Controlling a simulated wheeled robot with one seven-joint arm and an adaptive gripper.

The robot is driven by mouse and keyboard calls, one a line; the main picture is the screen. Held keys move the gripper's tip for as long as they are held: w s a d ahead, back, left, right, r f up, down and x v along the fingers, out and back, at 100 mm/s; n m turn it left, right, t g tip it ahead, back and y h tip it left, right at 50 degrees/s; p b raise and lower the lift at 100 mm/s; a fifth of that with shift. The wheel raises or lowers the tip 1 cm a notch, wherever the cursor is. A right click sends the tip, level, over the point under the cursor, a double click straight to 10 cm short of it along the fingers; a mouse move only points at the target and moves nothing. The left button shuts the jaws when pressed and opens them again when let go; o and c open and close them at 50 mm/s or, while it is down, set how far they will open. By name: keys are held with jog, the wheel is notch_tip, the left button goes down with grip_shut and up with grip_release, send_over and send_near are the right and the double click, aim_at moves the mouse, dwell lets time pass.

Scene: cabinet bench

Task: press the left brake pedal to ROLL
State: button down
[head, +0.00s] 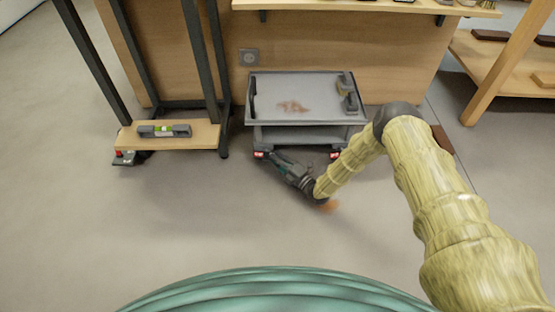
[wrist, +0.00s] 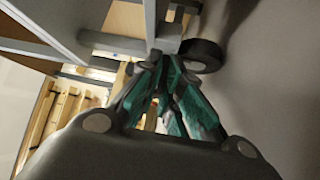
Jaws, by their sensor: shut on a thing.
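The grey cart (head: 290,118) stands against the wooden panel. The left brake pedal (head: 260,154) shows red and white at its front left caster. The right brake pedal (head: 335,155) is red at the front right caster. My gripper (head: 273,157) is low at the front left caster, its fingertips just right of the left pedal. In the wrist view my gripper's teal fingers (wrist: 166,62) come together at a grey block (wrist: 168,44) beside a dark wheel (wrist: 204,56). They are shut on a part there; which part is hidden. I cannot tell the pedal's setting.
A dark-framed stand with a wooden shelf (head: 196,138) is left of the cart, with a spirit level (head: 164,131) on it. A wooden bench (head: 500,75) stands at the right. A wall socket (head: 249,57) is behind. The floor (head: 150,220) in front is clear.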

jog(key=shift+f+m+t, duration=0.15)
jog(key=shift+m+t, duration=0.15)
jog(key=c, duration=1.6)
grip_release()
